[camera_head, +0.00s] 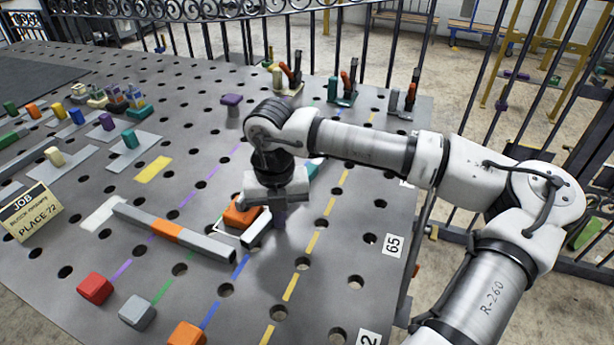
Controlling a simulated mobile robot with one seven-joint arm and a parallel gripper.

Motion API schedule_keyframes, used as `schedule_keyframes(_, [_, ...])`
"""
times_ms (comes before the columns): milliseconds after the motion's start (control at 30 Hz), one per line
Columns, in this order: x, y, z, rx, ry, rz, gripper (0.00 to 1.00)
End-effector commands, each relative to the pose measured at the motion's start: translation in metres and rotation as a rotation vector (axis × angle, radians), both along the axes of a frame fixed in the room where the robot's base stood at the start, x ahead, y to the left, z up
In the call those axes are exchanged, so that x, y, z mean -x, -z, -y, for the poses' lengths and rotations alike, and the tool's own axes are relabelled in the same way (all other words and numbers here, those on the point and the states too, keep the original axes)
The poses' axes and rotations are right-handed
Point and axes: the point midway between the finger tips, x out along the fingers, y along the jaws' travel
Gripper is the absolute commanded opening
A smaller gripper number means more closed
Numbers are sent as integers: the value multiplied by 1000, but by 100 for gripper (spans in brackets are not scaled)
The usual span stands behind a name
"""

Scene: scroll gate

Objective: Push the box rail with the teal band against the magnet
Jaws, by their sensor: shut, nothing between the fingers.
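A pale box rail (257,232) lies partly hidden under my gripper; its near end shows at the lower left of the hand. A teal patch (313,169) shows just behind my gripper at the right; I cannot tell whether it is this rail's band. My gripper (279,218) is shut and empty, pointing down at the rail; its tips are partly hidden, and I cannot tell whether they touch anything. Another grey rail (205,245) with an orange band (167,231) lies to the left. I cannot make out which piece is the magnet.
An orange block (241,212) sits beside my gripper. Red (95,288), grey (137,311) and orange (187,335) blocks stand at the front. Toggle clamps (343,92) line the back edge, near a purple-topped post (231,103). The perforated table (330,270) is clear at front right.

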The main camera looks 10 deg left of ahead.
Motion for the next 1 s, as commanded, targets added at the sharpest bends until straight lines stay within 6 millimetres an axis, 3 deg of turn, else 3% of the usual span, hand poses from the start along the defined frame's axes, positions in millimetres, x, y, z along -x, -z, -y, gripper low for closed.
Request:
schedule_keyframes(500, [-1, 0, -3, -7, 0, 4, 0])
schedule_keyframes(1000, [3, 0, 20, -3, 1, 3, 0])
